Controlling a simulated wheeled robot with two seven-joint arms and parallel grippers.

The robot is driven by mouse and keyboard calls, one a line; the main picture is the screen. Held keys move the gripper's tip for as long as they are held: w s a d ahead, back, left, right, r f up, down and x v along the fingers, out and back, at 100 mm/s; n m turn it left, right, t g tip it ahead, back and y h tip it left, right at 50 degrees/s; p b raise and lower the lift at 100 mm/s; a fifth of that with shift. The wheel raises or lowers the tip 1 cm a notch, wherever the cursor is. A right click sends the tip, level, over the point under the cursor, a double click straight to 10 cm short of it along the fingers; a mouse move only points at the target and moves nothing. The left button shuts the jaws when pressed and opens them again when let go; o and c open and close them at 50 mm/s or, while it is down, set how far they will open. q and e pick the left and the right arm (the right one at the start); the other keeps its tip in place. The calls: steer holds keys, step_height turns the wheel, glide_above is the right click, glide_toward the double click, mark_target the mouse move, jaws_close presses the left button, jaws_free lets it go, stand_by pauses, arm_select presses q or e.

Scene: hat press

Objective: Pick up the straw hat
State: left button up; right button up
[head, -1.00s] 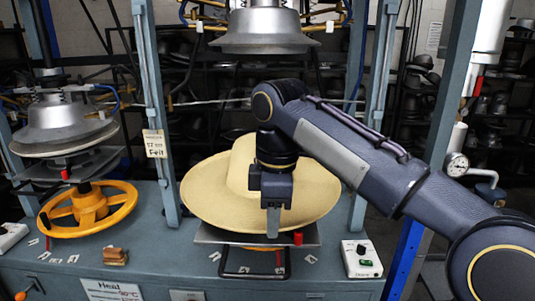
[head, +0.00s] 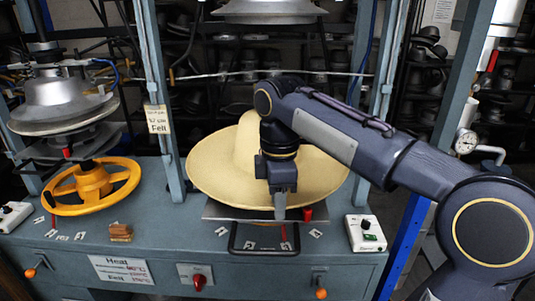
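The straw hat (head: 217,172) is pale yellow with a wide round brim and a raised crown. It rests on the middle press, above a grey metal plate (head: 228,213). My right gripper (head: 280,214) points down in front of the hat, with its fingertips at the front edge of the brim. It hides part of the brim and crown. Its fingers show nearly edge-on, so I cannot tell whether they are apart or closed on the brim. My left gripper is not in view.
A metal press head (head: 268,10) hangs above the hat between blue-grey posts. A yellow handwheel (head: 92,187) and another press stand at left. A white control box (head: 365,233) sits at right. A black handle bar (head: 263,241) lies in front of the plate.

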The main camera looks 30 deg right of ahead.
jaws_close()
stand_by(0.3)
